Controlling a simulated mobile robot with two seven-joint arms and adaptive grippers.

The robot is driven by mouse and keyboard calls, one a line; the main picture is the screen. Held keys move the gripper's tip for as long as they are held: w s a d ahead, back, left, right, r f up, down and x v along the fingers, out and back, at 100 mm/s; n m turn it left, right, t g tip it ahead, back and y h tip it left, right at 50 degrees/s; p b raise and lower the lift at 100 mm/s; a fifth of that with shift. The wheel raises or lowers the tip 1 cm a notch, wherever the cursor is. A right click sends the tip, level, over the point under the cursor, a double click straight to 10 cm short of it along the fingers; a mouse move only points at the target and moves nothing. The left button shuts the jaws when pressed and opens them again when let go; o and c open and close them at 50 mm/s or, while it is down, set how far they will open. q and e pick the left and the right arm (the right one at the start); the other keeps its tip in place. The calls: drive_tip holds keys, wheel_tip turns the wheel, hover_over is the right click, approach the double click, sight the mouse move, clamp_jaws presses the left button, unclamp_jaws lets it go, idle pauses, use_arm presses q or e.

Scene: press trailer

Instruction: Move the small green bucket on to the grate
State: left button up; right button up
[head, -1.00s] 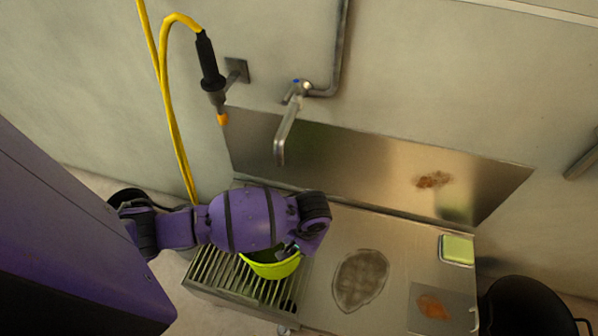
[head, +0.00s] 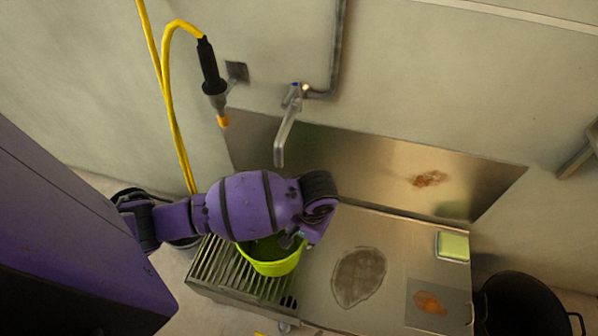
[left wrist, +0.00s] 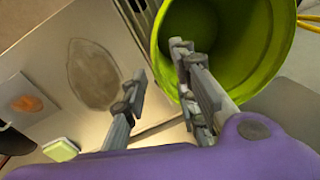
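The small green bucket (head: 271,267) stands at the right end of the slatted metal grate (head: 217,262), near the smooth steel top. My left arm covers its back part. In the left wrist view the bucket (left wrist: 268,45) shows its open mouth and looks empty. My left gripper (head: 295,241) is at the bucket's right rim. Its fingers (left wrist: 160,68) are apart in the left wrist view, one in front of the bucket's mouth and one outside the rim. I see no finger pressed on the wall. My right gripper is not in view.
The steel top (head: 315,270) right of the bucket bears a grey stain (head: 358,276). A green sponge (head: 452,246) and a plate with an orange stain (head: 430,303) lie farther right. A tap (head: 285,135) and a yellow hose (head: 172,120) hang behind. A black bin (head: 520,305) stands at the right.

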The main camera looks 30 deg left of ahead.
use_arm(q)
drive_tip(key=r, duration=0.4)
drive_tip(key=shift+d+r+p, duration=0.1)
drive_tip(key=shift+d+p, duration=0.2)
drive_tip(key=shift+p, duration=0.1)
drive_tip(key=s+d+f+m+t+h, duration=0.1)
drive_tip(key=s+d+f+t+h, duration=0.1)
drive_tip(key=s+d+f, duration=0.4)
drive_tip(key=s+d+f+t+h, duration=0.1)
drive_tip(key=s+f+h, duration=0.1)
drive_tip(key=s+f, duration=0.5)
drive_tip(key=s+a+r+t+y, duration=0.1)
drive_tip(key=s+a+r+t, duration=0.1)
drive_tip(key=s, duration=0.5)
drive_tip(key=s+a+r+t+y, duration=0.1)
drive_tip(key=s+a+r+t, duration=0.1)
drive_tip(key=s+a, duration=0.3)
drive_tip(key=s+r, duration=0.1)
drive_tip(key=s, duration=0.2)
drive_tip(key=shift+a+m, duration=0.15)
drive_tip(key=shift+m, duration=0.15)
